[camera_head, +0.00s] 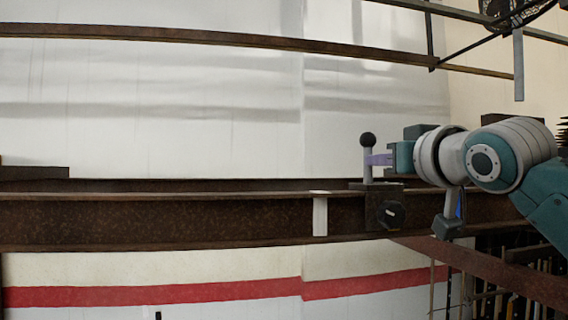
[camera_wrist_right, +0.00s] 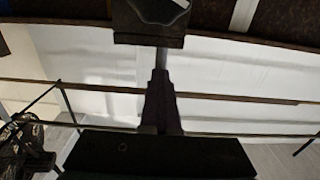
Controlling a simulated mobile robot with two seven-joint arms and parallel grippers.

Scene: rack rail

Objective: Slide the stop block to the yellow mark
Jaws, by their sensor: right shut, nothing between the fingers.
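The stop block (camera_head: 385,207) is a dark block on the brown rail (camera_head: 180,220), with a dark hex knob on its front. A grey post with a black ball top (camera_head: 368,139) rises from it. A pale, nearly white mark (camera_head: 320,215) crosses the rail's face left of the block, with a gap between them. My right gripper (camera_head: 376,159) is shut and empty, its purple fingers at the right side of the post; I cannot tell whether they touch it. In the right wrist view, the block (camera_wrist_right: 150,25) is at the top, beyond the fingers (camera_wrist_right: 161,75).
The rail between the block and the mark is clear. A dark piece (camera_head: 35,172) lies at the rail's left end. A brown beam (camera_head: 490,272) slants below right, near thin upright rods. A higher rail (camera_head: 200,36) crosses the pale wall.

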